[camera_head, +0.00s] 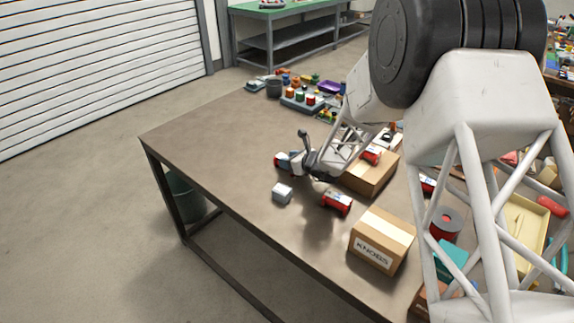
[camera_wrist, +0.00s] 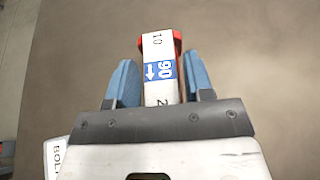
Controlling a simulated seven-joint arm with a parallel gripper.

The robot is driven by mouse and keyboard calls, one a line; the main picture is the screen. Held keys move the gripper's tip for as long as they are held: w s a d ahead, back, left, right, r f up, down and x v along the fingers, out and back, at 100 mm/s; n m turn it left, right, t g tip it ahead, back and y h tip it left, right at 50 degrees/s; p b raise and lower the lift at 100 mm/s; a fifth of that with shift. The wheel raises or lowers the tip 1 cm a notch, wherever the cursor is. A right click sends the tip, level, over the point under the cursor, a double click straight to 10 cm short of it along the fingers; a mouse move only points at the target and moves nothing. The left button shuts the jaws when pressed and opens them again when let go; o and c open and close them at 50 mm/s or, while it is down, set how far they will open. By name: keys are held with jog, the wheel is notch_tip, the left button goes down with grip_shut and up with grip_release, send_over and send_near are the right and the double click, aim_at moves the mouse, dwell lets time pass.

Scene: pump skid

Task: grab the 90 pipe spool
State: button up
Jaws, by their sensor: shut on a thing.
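The label is too small to read there.
A box marked KNOBS (camera_head: 375,248), a red spool-like part (camera_head: 337,202) and a small grey block (camera_head: 283,193) are near the gripper on the table (camera_head: 215,128). Another cardboard box (camera_head: 366,180) stands to its right. The table's left part is clear.

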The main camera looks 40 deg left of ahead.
jog(key=shift+r, duration=0.1)
jog(key=shift+c, duration=1.2)
jog(key=shift+r, duration=0.25)
grip_shut()
notch_tip(320, 180, up, 9)
jog(key=shift+r, duration=0.1)
